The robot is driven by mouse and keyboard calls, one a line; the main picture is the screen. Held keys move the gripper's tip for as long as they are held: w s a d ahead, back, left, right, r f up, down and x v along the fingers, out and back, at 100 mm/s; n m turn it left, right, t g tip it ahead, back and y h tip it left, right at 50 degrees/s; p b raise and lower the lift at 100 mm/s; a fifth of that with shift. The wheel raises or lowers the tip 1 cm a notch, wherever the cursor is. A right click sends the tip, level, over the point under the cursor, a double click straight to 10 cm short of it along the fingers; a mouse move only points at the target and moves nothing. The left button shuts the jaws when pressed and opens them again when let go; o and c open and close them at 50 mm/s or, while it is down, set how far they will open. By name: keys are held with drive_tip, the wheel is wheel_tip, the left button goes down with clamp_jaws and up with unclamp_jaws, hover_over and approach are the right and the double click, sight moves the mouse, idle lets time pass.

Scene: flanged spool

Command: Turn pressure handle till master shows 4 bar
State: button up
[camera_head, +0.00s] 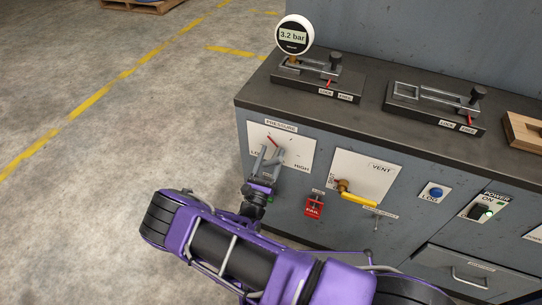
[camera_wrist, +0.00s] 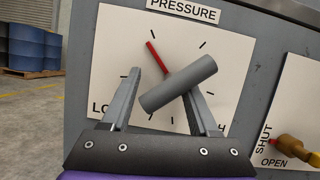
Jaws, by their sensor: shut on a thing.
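The pressure handle is a grey cylindrical bar (camera_wrist: 178,84) with a red pointer (camera_wrist: 157,57) on a white dial plate (camera_wrist: 225,62) marked PRESSURE, LOW and HIGH. In the wrist view the bar is tilted, its right end higher, and the pointer aims up and left. My gripper (camera_wrist: 168,92) is shut on the handle, one finger on each side. In the head view my gripper (camera_head: 268,160) reaches the plate (camera_head: 301,143) from the front and hides part of the handle. The round master gauge (camera_head: 293,36) on the bench top reads 3.2 bar.
Right of the dial are a vent plate (camera_head: 376,166) with a yellow lever (camera_head: 357,196), a red tag (camera_head: 314,207), a blue button (camera_head: 436,193) and a power switch (camera_head: 481,211). Two slide fixtures (camera_head: 318,80) (camera_head: 435,107) stand on the bench top. The floor at left is clear.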

drive_tip(key=o, duration=1.5)
drive_tip(key=shift+r, duration=0.4)
drive_tip(key=shift+f, duration=0.1)
drive_tip(key=shift+s+f, duration=0.1)
drive_tip(key=v, duration=1.7)
drive_tip(key=shift+a, duration=0.15)
